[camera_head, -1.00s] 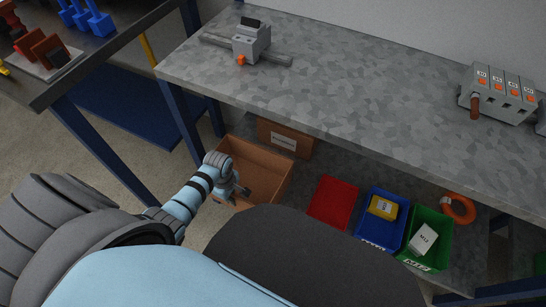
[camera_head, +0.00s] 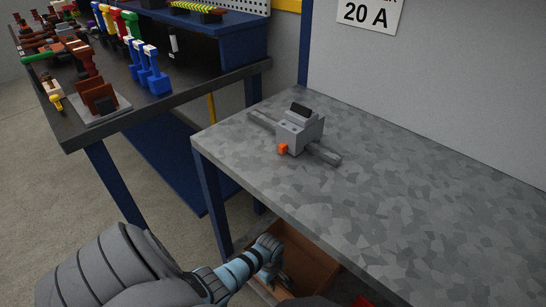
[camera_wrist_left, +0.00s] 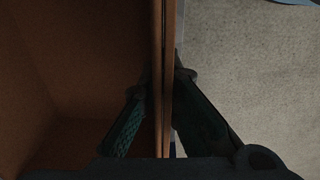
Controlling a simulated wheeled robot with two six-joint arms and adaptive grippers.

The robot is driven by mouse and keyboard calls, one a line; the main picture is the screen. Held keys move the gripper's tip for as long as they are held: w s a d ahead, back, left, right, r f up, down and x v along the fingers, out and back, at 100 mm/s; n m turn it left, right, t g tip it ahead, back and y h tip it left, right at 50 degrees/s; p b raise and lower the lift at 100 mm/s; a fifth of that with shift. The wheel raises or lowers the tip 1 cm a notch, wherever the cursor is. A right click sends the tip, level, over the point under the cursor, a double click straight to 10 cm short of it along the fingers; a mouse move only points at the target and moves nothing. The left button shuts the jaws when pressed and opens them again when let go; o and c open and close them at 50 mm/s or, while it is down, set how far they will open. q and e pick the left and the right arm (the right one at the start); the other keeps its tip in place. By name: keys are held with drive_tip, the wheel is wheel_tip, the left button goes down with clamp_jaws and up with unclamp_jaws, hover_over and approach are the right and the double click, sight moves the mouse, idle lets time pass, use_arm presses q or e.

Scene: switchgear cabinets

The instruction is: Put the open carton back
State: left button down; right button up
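The open carton (camera_head: 312,262) is a brown, open-topped box below the grey worktop, partly hidden by the worktop edge and my own body. My left gripper (camera_head: 275,278) is at its left wall in the head view. In the left wrist view, the carton wall (camera_wrist_left: 162,60) runs between the two dark fingers (camera_wrist_left: 162,100). One finger is inside the carton and one outside, both close against the wall, so the gripper looks shut on it. The carton interior (camera_wrist_left: 75,70) looks empty where visible. My right gripper is in neither view.
The grey worktop (camera_head: 400,200) overhangs the carton, with a grey device (camera_head: 300,130) on it. Its blue leg (camera_head: 212,195) stands left of the carton. A dark bench (camera_head: 150,110) with tools is further left. Bare floor (camera_wrist_left: 250,70) lies outside the carton wall.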

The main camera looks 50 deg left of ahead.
use_arm(q)
drive_tip(key=shift+f, duration=0.3)
drive_tip(key=c, duration=1.8)
unclamp_jaws()
drive_tip(key=shift+r+p, duration=0.35)
drive_tip(key=shift+p, duration=0.05)
wheel_tip(320, 180, up, 7)
drive_tip(key=p, duration=0.5)
drive_tip(key=shift+f, duration=0.15)
wheel_tip(320, 180, up, 5)
drive_tip(key=p, duration=0.3)
drive_tip(key=s+d+f+m, duration=0.2)
drive_tip(key=s+f+m, duration=0.35)
drive_tip(key=s, duration=0.35)
drive_tip(key=s+d+f+m+t, duration=0.1)
drive_tip(key=s+f+m, duration=0.4)
drive_tip(key=s+m, duration=0.3)
drive_tip(key=s+d+f+m, duration=0.2)
drive_tip(key=s+f+m, duration=0.35)
drive_tip(key=s, duration=0.45)
wheel_tip(320, 180, up, 11)
drive_tip(key=p, duration=1.1)
drive_tip(key=shift+f+y, duration=0.2)
drive_tip(key=shift+y, duration=0.2)
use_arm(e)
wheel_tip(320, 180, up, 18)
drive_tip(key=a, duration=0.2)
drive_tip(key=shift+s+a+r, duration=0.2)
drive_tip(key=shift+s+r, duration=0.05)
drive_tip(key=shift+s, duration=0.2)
